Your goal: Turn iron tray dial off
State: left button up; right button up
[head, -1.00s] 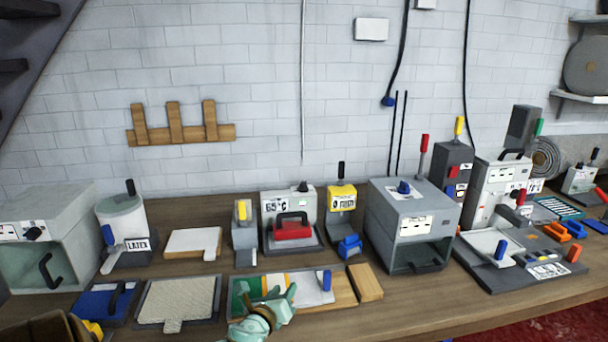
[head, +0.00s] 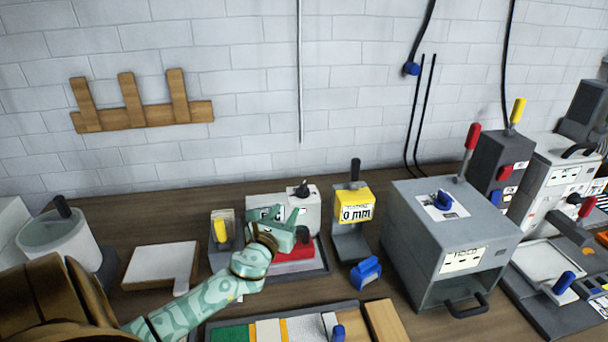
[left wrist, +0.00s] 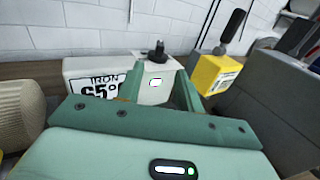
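The iron tray (head: 322,268) holds a box with an iron label and temperature readout, which also shows in the left wrist view (left wrist: 95,78). A black dial (head: 302,190) sits on the box's top; it also shows in the left wrist view (left wrist: 157,50). The red-handled iron (head: 300,251) lies in front of the box, partly hidden by my gripper. My left gripper (head: 284,217) is open and empty in front of the box. In the left wrist view the dial stands beyond and above the gap between the fingers (left wrist: 160,88). My right gripper is not in view.
A yellow gauge stand (head: 354,205) reading 0 mm and a blue clamp (head: 366,272) stand right of the tray. A small stand with a yellow handle (head: 221,232) is on its left. A large grey box (head: 440,235) stands farther right.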

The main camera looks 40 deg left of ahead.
pick_arm(q)
send_near(305, 182)
jog(key=b+x, duration=0.3)
jog(key=x, duration=0.7)
jog(key=shift+w+a+f+b, duration=0.1)
jog(key=shift+w+a+b, duration=0.05)
jog(key=shift+b, duration=0.2)
grip_shut()
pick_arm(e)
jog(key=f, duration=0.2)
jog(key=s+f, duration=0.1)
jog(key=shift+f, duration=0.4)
